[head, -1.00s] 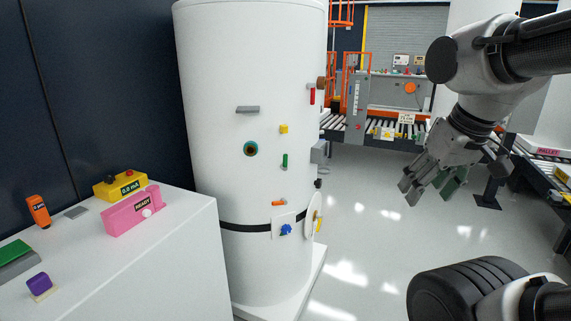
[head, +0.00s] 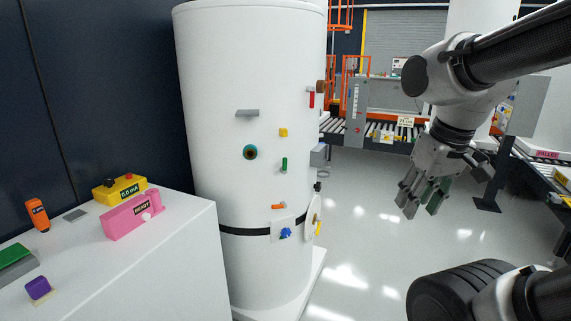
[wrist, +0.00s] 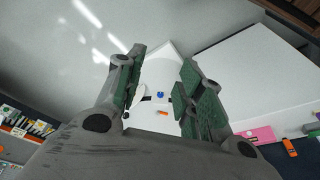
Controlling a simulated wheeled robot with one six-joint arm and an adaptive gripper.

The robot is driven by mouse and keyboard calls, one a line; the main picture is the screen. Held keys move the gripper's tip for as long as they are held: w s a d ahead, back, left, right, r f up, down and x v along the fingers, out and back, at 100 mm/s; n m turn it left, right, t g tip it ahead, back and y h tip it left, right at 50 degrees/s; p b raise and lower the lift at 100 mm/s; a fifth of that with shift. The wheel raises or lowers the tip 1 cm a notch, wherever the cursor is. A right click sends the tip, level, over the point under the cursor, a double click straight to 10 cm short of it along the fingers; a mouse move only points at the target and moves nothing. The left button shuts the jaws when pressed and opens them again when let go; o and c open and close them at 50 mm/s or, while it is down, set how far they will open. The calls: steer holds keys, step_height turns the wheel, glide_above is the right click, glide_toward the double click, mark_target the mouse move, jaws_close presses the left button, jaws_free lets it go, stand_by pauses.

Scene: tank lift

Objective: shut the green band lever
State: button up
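The white tank (head: 250,60) stands upright in the middle of the head view. A small green lever (head: 284,164) sits on its front, standing about upright, below a yellow block and above an orange piece. A black band (head: 245,231) runs around the tank lower down. My gripper (head: 419,200) hangs to the right of the tank, well apart from it, fingers pointing down. In the wrist view my gripper (wrist: 160,78) is open and empty, with the tank's lower part beyond its fingers. I cannot make out the green lever there.
Near the band are an orange piece (head: 278,206), a blue knob (head: 285,233) and a white disc with a yellow handle (head: 318,228). A white cabinet (head: 150,265) with several devices stands at left. A conveyor (head: 380,130) is behind. Floor between tank and gripper is clear.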

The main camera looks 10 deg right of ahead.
steer(key=w+f+g, duration=0.2)
steer(key=w+f, duration=0.1)
steer(key=f, duration=0.2)
steer(key=n+t+y, duration=0.2)
steer(key=t+y, duration=0.2)
steer(key=t, duration=1.3)
glide_toward(286, 160)
steer(key=d+x, duration=0.1)
steer(key=x, duration=0.7)
steer(key=a+x, duration=0.1)
steer(key=x, duration=0.1)
steer(key=shift+w+a, duration=0.1)
steer(key=shift+w, duration=0.1)
jaws_close()
